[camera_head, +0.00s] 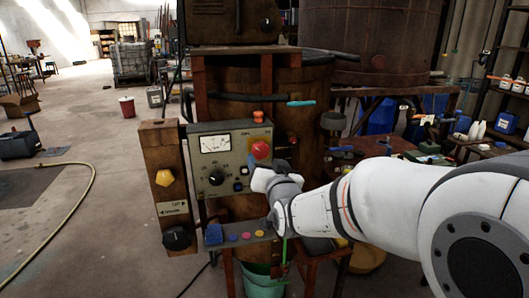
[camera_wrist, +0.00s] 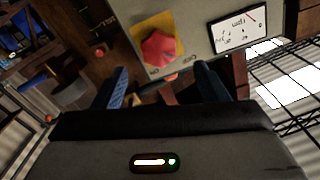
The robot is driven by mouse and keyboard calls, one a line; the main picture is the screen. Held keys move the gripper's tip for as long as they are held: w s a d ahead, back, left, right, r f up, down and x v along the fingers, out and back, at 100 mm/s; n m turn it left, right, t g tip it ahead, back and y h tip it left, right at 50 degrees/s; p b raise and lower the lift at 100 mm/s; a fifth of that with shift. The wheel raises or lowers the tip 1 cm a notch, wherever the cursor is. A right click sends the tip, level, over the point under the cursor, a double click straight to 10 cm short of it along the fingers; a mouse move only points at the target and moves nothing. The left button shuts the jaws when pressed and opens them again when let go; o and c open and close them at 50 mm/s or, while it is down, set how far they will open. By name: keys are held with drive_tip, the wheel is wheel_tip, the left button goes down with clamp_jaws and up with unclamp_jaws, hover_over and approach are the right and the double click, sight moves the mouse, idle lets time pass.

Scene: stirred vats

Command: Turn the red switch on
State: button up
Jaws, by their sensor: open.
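The red switch (camera_head: 260,150) is a red knob on the upper right of a grey control panel (camera_head: 232,133). In the wrist view the red switch (camera_wrist: 160,48) sits on a yellow plate (camera_wrist: 140,28), near the panel's edge. My gripper (camera_head: 254,168) is just below and in front of the switch in the head view. In the wrist view my gripper (camera_wrist: 163,72) has its two blue fingers spread wide apart, with nothing between them. The switch appears beyond the fingertips, roughly centred between them; I see no contact.
The panel also carries a white gauge (camera_head: 215,143) and a black dial (camera_head: 216,177). A small shelf of coloured buttons (camera_head: 232,237) juts out below. A rusty post with a yellow knob (camera_head: 164,178) stands left.

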sight(261, 151)
drive_tip(key=p+x, duration=0.1)
drive_tip(key=x, duration=0.6)
